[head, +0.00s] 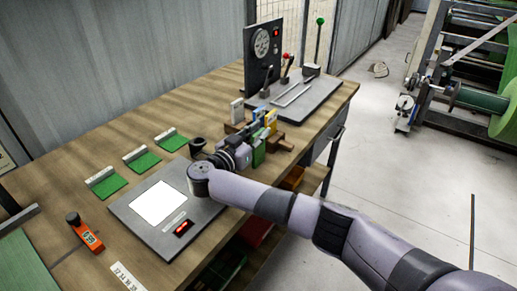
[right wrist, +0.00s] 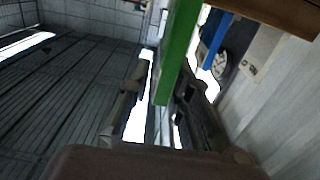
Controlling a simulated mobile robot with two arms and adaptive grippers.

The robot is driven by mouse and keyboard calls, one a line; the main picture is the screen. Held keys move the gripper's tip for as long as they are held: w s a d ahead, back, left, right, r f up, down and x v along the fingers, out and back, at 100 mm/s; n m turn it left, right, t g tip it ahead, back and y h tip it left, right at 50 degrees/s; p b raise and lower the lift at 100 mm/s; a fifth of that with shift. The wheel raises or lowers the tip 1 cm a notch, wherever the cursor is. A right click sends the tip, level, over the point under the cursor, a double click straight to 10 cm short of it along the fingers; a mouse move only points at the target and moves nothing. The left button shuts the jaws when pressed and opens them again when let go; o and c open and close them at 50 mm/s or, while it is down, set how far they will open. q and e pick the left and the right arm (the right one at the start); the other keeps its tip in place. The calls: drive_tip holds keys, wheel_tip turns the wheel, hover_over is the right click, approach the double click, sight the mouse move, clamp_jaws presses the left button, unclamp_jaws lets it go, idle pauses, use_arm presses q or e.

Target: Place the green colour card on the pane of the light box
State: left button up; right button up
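The green colour card (head: 258,153) stands upright at the near end of a wooden rack (head: 284,142), among other coloured cards. In the right wrist view the green card (right wrist: 178,52) reaches down between the two fingers. My right gripper (head: 245,150) is at the rack, close against the green card, and partly hides it. In the wrist view its fingers (right wrist: 165,105) stand apart, with gaps beside the card, so it looks open. The light box (head: 137,213) lies flat on the bench, its bright white pane (head: 158,203) bare. My left gripper is not in view.
Several green samples (head: 107,184) lie behind the light box. A dark cup (head: 197,147) stands near my wrist. An orange device (head: 84,235) lies left of the box. A lever console (head: 300,95) stands behind.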

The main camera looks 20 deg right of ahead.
clamp_jaws()
drive_tip(key=shift+r, duration=0.15)
wheel_tip(320, 180, up, 20)
idle(0.5)
